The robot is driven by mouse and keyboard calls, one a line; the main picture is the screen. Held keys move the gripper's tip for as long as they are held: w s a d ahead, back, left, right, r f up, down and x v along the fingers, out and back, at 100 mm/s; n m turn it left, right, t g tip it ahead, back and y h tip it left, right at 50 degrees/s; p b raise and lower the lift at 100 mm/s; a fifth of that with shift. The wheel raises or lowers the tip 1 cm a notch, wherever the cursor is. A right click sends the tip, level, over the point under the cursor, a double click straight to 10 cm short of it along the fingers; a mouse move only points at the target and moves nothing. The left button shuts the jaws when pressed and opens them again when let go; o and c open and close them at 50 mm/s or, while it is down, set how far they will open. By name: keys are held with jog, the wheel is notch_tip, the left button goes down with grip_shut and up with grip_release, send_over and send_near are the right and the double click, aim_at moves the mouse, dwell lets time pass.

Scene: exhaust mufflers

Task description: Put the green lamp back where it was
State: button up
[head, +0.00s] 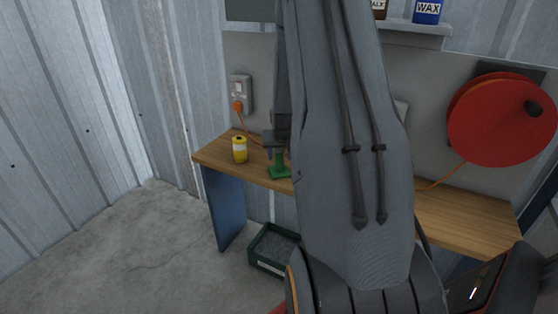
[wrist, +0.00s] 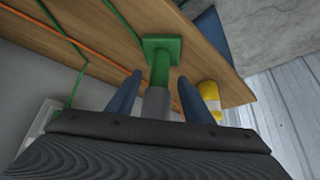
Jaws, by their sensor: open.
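The green lamp (head: 280,170) stands on the wooden bench, with its square green base on the top. In the wrist view its green base and post (wrist: 161,56) show, and a grey part of the post lies between my fingers. My gripper (wrist: 160,92) is open, with one blue finger on each side of the post and gaps visible. In the head view my gripper (head: 275,140) is at the lamp's upper part, and my arm hides much of it. A green cord (wrist: 120,18) runs over the bench in the wrist view.
The wooden bench (head: 460,215) stands against the wall. A yellow can (head: 239,150) stands close left of the lamp, and also shows in the wrist view (wrist: 208,96). An orange cord (head: 252,138) runs from the wall socket (head: 240,92). A dark green crate (head: 270,262) sits on the floor.

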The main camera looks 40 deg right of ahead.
jog(key=v, duration=0.6)
jog(key=s+a+r+n+g+y, duration=0.1)
jog(key=s+a, duration=0.1)
jog(key=a, duration=0.7)
jog(key=s+a+r+n+y, duration=0.1)
jog(key=s+a+n, duration=0.1)
jog(key=a, duration=0.6)
jog(key=s+a+n+g+y, duration=0.1)
jog(key=s+a+n+g, duration=0.2)
jog(key=s+a, duration=1.2)
jog(key=a, duration=0.2)
jog(key=shift+s+a+r+n+g+y+b, duration=0.25)
jog(key=shift+s+a+n+g+y+b, duration=0.05)
jog(key=shift+s+n+g+b, duration=0.1)
jog(key=shift+w, duration=0.1)
jog(key=shift+c, duration=0.4)
